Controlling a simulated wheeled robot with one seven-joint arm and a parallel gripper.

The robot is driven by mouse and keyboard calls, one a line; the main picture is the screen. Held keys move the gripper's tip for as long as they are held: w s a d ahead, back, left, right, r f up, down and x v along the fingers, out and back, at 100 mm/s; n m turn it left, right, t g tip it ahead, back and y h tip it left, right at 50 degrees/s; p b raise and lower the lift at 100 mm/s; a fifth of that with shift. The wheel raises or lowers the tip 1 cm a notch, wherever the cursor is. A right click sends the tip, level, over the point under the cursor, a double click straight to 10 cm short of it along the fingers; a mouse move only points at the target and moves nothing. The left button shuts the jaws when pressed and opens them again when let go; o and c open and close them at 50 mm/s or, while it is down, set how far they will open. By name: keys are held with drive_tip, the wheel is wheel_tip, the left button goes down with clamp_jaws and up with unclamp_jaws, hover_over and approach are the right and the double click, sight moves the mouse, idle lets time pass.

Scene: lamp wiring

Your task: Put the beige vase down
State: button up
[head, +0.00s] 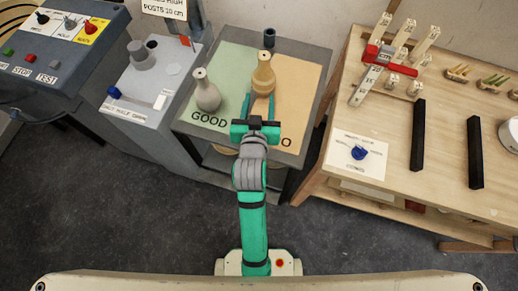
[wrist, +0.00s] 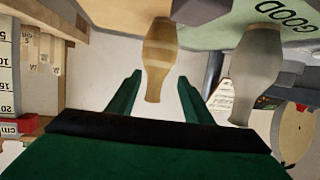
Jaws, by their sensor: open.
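The beige vase (head: 263,75) stands upright on the tan half (head: 302,90) of the sorting table, close to the border with the green half. It also shows in the wrist view (wrist: 158,55), where the picture looks upside down. My gripper (head: 261,97) is open, with its two teal fingers pointing at the vase. In the wrist view the fingers (wrist: 159,84) lie to either side of the vase's outline, with gaps visible. Whether they reach around it is hard to tell. My arm hides part of the lettering on the tan half.
A grey vase (head: 207,91) stands on the green half (head: 232,60), marked GOOD, left of the beige vase. A small dark cylinder (head: 269,38) stands at the back. A grey test station (head: 150,85) is at left, a wooden bench (head: 390,130) at right. The tan half's right side is clear.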

drive_tip(key=s+f, duration=0.4)
drive_tip(key=s, duration=0.7)
drive_tip(key=s+f+y, duration=0.1)
drive_tip(key=s+f, duration=0.3)
drive_tip(key=s, duration=0.7)
drive_tip(key=shift+a+f+n, duration=0.25)
drive_tip(key=shift+f+n, duration=0.05)
drive_tip(key=shift+n, duration=0.1)
drive_tip(key=shift+t, duration=0.3)
drive_tip(key=v, duration=0.9)
drive_tip(key=shift+s+d+f, duration=0.15)
drive_tip(key=shift+s+d, duration=0.1)
drive_tip(key=shift+d, duration=0.05)
drive_tip(key=shift+c, duration=0.3)
drive_tip(key=shift+s, duration=0.25)
drive_tip(key=c, duration=0.3)
drive_tip(key=shift+a, duration=0.1)
